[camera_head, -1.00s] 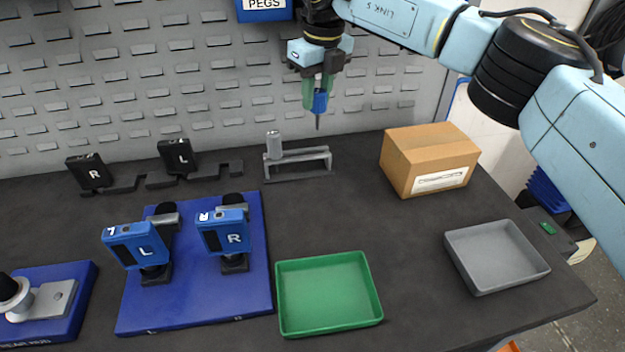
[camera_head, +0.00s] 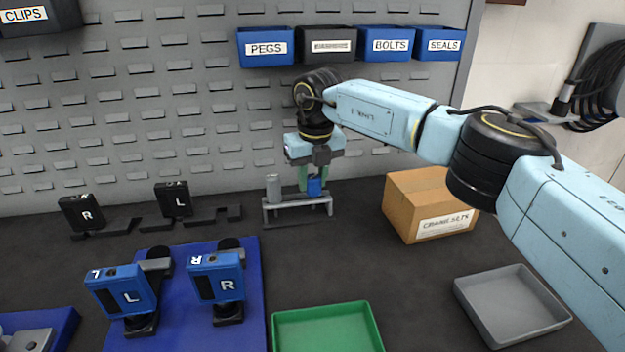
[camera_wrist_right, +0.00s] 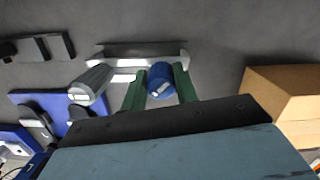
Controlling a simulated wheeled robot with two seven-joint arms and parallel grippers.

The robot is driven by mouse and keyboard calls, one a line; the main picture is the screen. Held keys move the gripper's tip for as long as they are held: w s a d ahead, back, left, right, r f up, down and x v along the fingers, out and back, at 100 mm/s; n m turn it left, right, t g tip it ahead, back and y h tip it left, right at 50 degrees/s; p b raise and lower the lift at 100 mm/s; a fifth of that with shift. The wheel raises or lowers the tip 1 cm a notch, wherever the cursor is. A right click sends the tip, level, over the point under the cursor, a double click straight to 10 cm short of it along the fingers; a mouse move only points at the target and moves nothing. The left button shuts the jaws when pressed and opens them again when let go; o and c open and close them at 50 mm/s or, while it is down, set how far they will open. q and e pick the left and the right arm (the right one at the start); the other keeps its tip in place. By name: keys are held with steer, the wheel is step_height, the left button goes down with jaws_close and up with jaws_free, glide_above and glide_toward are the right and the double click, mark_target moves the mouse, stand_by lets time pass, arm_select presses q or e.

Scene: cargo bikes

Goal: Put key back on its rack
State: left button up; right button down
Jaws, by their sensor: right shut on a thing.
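The key has a blue handle (camera_head: 315,186) and is held between the green fingers of my right gripper (camera_head: 310,181). The blue handle also shows in the right wrist view (camera_wrist_right: 160,82) between both fingers. The rack (camera_head: 298,203) is a low grey stand on the table by the back wall, with a grey cylinder-topped tool (camera_head: 273,188) at its left end. The key is at the right part of the rack, its shaft out of sight. I cannot tell whether it is seated or just above. My left gripper is not in view.
A cardboard box (camera_head: 429,206) stands right of the rack. A green tray (camera_head: 330,334) and a grey tray (camera_head: 512,306) lie in front. Blue units marked L and R stand on a blue board (camera_head: 250,300) at left. Bins hang on the wall above.

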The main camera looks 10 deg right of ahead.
steer(key=shift+f, duration=0.45)
steer(key=c, duration=1.1)
jaws_free()
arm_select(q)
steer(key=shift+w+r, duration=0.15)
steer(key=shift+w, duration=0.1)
arm_select(e)
steer(key=shift+r, duration=0.1)
steer(key=shift+r, duration=0.3)
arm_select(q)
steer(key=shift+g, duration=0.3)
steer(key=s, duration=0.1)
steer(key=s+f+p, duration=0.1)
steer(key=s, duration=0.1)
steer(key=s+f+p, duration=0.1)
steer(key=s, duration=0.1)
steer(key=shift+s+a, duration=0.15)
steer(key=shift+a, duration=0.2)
arm_select(e)
steer(key=r, duration=0.4)
steer(key=s+r, duration=0.1)
steer(key=r, duration=0.7)
steer(key=shift+s+d, duration=0.1)
steer(key=shift+s, duration=0.1)
